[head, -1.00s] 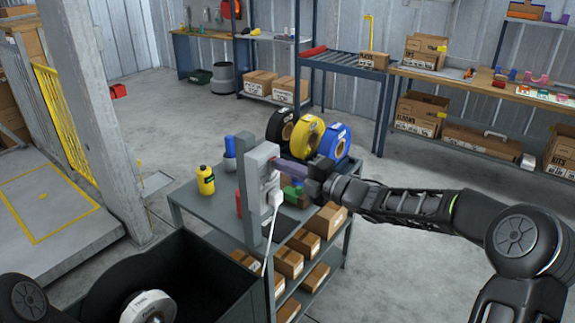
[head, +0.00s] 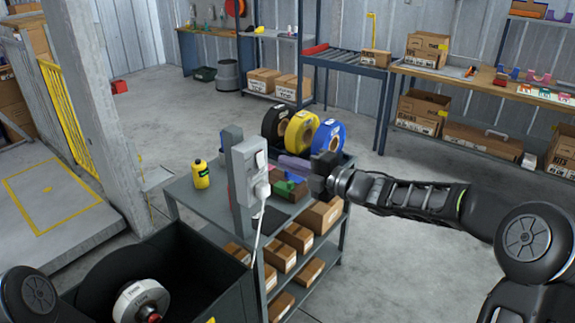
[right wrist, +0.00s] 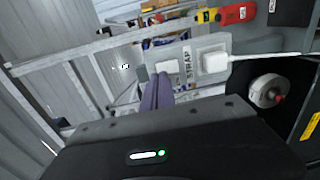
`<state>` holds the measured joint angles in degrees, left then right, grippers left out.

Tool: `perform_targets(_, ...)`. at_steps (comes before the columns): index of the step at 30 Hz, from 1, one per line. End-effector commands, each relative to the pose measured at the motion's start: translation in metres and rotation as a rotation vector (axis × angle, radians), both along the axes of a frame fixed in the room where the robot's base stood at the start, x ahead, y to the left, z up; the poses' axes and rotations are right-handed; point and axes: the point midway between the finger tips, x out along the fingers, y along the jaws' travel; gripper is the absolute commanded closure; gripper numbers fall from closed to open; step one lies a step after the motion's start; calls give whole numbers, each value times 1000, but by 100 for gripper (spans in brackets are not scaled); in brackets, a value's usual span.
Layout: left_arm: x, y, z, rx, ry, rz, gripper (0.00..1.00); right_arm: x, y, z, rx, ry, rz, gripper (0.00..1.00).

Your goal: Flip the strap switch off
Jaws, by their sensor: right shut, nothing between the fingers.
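The grey switch box (head: 246,168) is fixed to an upright grey post (head: 231,150) by the grey cart. A white switch (head: 260,158) shows on its face, above a white plug (head: 262,189) with a hanging cord. In the right wrist view the box carries a STRAP label (right wrist: 188,64), between the white switch (right wrist: 167,66) and the plug (right wrist: 214,62). I cannot tell the switch's position. My right gripper (head: 282,161), with purple fingers, is shut and empty, just right of the box and apart from it. Its fingers (right wrist: 157,92) also show in the wrist view. My left gripper is out of view.
The cart (head: 207,203) holds a yellow bottle (head: 201,174), black, yellow (head: 300,131) and blue (head: 328,137) strap reels behind my gripper, and cartons on lower shelves. A dark bin (head: 190,268) with a white roll stands at front left. Floor to the right is clear.

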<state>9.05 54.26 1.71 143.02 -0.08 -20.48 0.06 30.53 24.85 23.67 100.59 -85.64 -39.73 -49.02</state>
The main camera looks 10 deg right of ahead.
Motion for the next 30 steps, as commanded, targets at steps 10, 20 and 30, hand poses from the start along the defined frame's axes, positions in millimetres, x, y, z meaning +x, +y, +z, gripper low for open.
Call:
perform_targets(10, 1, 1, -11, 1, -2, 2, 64, -46, -40, 4, -3, 0, -4, 100)
perform_targets(20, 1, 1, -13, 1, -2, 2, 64, -68, -57, 7, 0, 0, -1, 100)
perform_targets(30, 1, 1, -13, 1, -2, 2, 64, -68, -57, 7, -1, 1, -1, 100)
